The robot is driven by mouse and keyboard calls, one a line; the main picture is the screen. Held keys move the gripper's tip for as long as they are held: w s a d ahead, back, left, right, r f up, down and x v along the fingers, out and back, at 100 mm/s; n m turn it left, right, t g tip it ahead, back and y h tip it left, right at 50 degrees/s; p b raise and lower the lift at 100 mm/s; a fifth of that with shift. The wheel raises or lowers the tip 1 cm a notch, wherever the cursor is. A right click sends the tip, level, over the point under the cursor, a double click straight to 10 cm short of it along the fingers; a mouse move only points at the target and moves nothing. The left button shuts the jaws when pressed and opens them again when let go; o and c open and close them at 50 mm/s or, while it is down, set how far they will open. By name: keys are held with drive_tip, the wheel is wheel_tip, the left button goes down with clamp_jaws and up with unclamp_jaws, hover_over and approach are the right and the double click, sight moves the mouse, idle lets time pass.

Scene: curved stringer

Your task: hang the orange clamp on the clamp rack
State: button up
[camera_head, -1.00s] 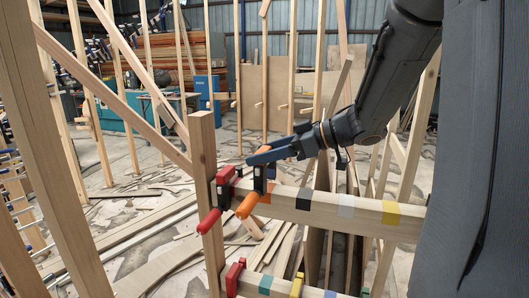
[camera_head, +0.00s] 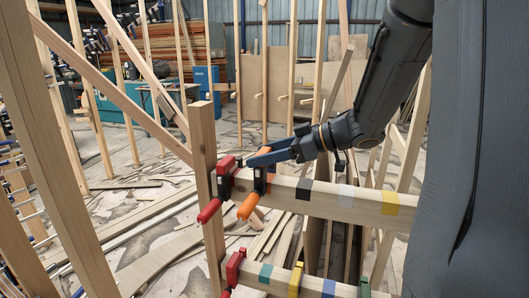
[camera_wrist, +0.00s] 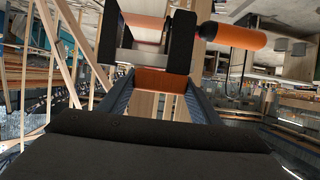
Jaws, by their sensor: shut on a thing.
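The orange clamp has an orange handle (camera_head: 248,206) that hangs down in front of the rack's upper rail. My gripper (camera_head: 263,158) is shut on the clamp's orange upper part, just above that rail. The wrist view shows this orange part (camera_wrist: 160,80) between my fingers, with the handle (camera_wrist: 232,37) at upper right.
A red clamp (camera_head: 225,170) hangs close left of the orange one, beside the upright post (camera_head: 203,130). The lower rail (camera_head: 310,286) holds a red clamp (camera_head: 233,268) and a yellow clamp (camera_head: 296,279). The upper rail is free to the right. Loose boards lie on the floor behind.

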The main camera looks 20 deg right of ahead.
sight(265, 168)
drive_tip(key=shift+f, duration=0.1)
idle(0.3)
drive_tip(key=shift+f+b, duration=0.5)
drive_tip(key=shift+f, duration=0.9)
drive_tip(key=shift+f, duration=0.5)
drive_tip(key=o, duration=1.7)
drive_tip(key=shift+o, duration=0.2)
drive_tip(key=b+v, duration=0.1)
drive_tip(key=v, duration=0.6)
drive_tip(key=shift+s+d, duration=0.25)
drive_tip(key=shift+d, duration=0.05)
drive_tip(key=shift+r, duration=0.1)
